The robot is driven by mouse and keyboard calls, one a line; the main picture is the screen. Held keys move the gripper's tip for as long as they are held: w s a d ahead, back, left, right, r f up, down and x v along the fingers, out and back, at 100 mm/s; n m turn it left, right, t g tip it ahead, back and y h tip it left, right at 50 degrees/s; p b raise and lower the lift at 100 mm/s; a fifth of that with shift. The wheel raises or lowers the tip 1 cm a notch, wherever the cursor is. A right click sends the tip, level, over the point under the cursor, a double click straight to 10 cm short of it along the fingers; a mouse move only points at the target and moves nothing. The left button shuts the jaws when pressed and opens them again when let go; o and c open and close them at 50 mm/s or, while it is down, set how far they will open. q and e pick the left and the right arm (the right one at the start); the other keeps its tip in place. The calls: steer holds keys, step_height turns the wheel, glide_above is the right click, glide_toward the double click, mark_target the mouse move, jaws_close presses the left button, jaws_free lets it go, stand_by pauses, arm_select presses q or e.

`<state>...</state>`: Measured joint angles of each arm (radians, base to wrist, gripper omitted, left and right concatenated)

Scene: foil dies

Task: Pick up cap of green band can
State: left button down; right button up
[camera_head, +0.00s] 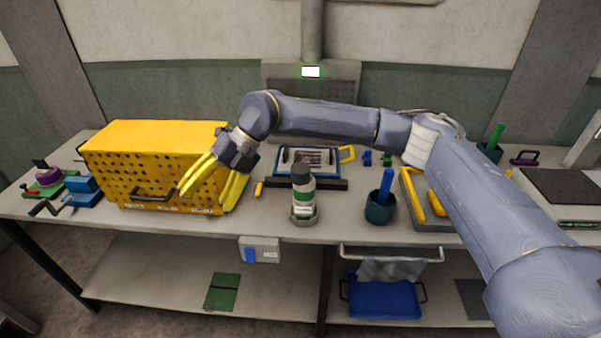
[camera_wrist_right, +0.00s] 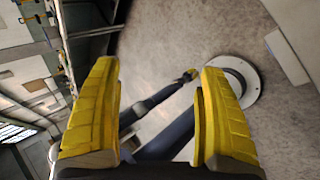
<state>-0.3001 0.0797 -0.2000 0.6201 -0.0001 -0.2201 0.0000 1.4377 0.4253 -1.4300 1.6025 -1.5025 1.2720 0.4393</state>
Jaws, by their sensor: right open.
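The can (camera_head: 303,199) stands upright in a shallow round holder (camera_head: 304,217) near the front edge of the bench. It has a white body with a green band, and its dark cap (camera_head: 301,174) sits on top. My right gripper (camera_head: 208,190) has yellow fingers, is open and empty, and hangs in front of the yellow perforated box, to the left of the can. The two spread fingers also show in the right wrist view (camera_wrist_right: 158,125), with only floor and parts of my own body between them.
The yellow box (camera_head: 160,150) stands at the left of the bench (camera_head: 345,228). A dark green cup (camera_head: 380,210) with a blue handle stands right of the can. A framed tray (camera_head: 290,160) lies behind the can. My right arm spans above the bench's right half.

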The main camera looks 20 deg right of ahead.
steer(key=w+d+r+m+t+h, duration=0.1)
steer(key=w+d+r+h, duration=0.15)
steer(key=d, duration=0.35)
steer(key=w+d+r+m+t+h, duration=0.1)
steer(key=w+d+r+h, duration=0.15)
steer(key=d, duration=0.25)
steer(key=m+h, duration=0.4)
glide_toward(300, 168)
steer(key=shift+t, duration=0.3)
steer(key=f, duration=1.1)
steer(key=shift+s+d+f, duration=0.2)
steer(key=shift+s+f, duration=0.05)
steer(key=shift+f, duration=0.05)
steer(key=c, duration=0.9)
steer(key=shift+c, duration=0.6)
